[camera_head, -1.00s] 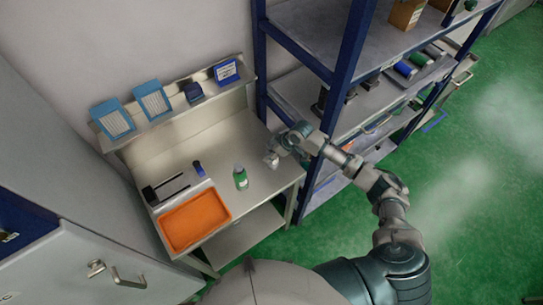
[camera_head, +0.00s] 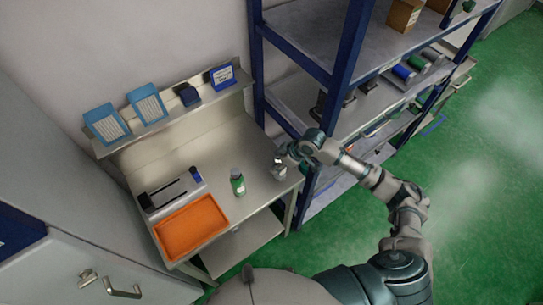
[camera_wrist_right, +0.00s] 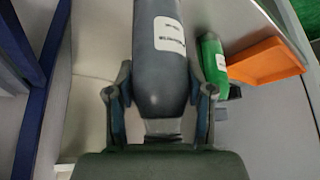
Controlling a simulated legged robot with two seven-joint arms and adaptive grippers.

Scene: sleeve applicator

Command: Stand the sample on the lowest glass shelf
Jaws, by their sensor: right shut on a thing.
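My right gripper (camera_head: 281,162) is at the right end of the steel workbench, beside the blue-framed rack. It is shut on a dark grey bottle with a white label, which shows large between the fingers in the right wrist view (camera_wrist_right: 165,75). In the head view only a small grey part of this bottle (camera_head: 280,171) shows below the gripper. I cannot tell whether it touches the bench. I cannot tell for sure whether this bottle is the sample. No shelf is clearly made of glass. My left gripper is out of view.
A green bottle (camera_head: 238,183) stands on the workbench, left of my right gripper. An orange tray (camera_head: 190,228) and a grey device (camera_head: 160,194) lie further left. Blue boxes stand on the ledge (camera_head: 171,127) behind. The rack's blue post (camera_head: 350,70) is close to my right arm.

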